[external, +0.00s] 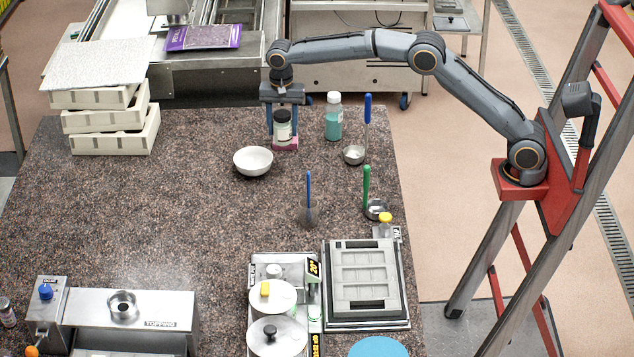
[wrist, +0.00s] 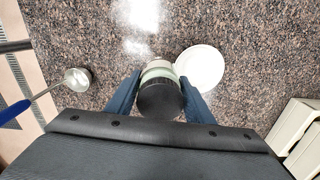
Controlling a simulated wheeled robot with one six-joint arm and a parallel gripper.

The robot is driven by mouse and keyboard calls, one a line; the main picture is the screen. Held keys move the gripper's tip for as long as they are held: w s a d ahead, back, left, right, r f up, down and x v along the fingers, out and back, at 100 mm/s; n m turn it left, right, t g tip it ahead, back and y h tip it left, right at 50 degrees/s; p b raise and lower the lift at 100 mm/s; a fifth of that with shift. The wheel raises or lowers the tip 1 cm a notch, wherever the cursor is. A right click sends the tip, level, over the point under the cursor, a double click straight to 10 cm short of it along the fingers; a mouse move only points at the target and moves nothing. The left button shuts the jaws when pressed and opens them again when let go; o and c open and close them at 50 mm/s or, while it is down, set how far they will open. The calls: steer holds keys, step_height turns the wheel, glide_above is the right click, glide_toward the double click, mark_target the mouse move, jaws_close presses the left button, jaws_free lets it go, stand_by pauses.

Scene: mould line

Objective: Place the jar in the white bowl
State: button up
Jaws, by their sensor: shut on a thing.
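The jar (external: 282,130) has a dark lid and a pale body. It stands upright between the blue fingers of my gripper (external: 282,137), which is shut on it. The wrist view shows the jar's black lid (wrist: 160,98) from above, between both fingers (wrist: 158,82). The white bowl (external: 253,161) sits empty on the speckled counter, just left of and nearer the camera than the jar. In the wrist view the bowl (wrist: 203,68) is right of the jar, partly behind a finger. I cannot tell whether the jar touches the counter.
A teal bottle (external: 333,120) and a blue-handled ladle (external: 354,154) stand right of the jar. A pink item (external: 290,144) shows at the jar's foot. Stacked white moulds (external: 112,130) are at the far left. The counter left of the bowl is clear.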

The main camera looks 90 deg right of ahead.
steer(key=shift+w+a+r+b, duration=0.65)
steer(key=shift+w+r, duration=0.9)
steer(key=shift+w, duration=1.75)
step_height(320, 180, down, 8)
steer(key=p, duration=0.2)
steer(key=shift+m, duration=0.3)
steer(key=shift+f, duration=0.15)
steer(key=shift+f, duration=0.35)
steer(key=o, duration=1.2)
